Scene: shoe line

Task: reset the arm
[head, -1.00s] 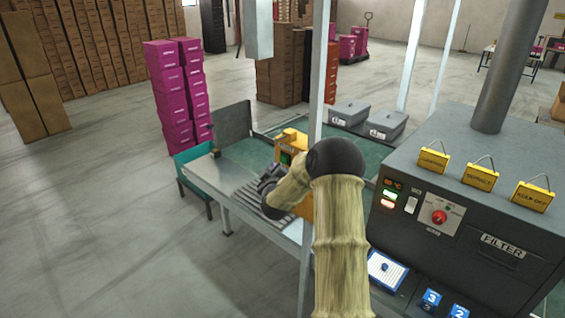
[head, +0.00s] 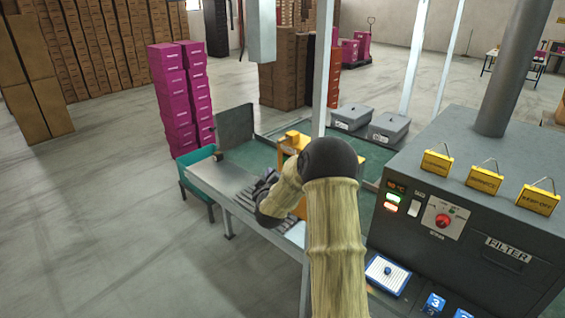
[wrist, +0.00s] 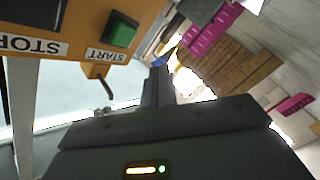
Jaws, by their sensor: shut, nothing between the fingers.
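My arm, in a pale tan sleeve with black joints, reaches over the conveyor (head: 232,178) in the head view. My gripper (head: 264,186) is small, dark and partly hidden behind the arm there. In the wrist view my gripper (wrist: 158,68) is shut, with its dark fingers together and nothing between them. An orange control box (wrist: 75,62) with a green START button (wrist: 119,30) and a STOP label is close to the gripper on the left in that view.
A grey FILTER machine (head: 410,235) with yellow tags stands on the right. A metal post (head: 323,75) rises just behind my arm. Magenta box stacks (head: 175,105) stand behind the conveyor's left end. Grey lidded boxes (head: 350,117) lie farther back. The floor at left is clear.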

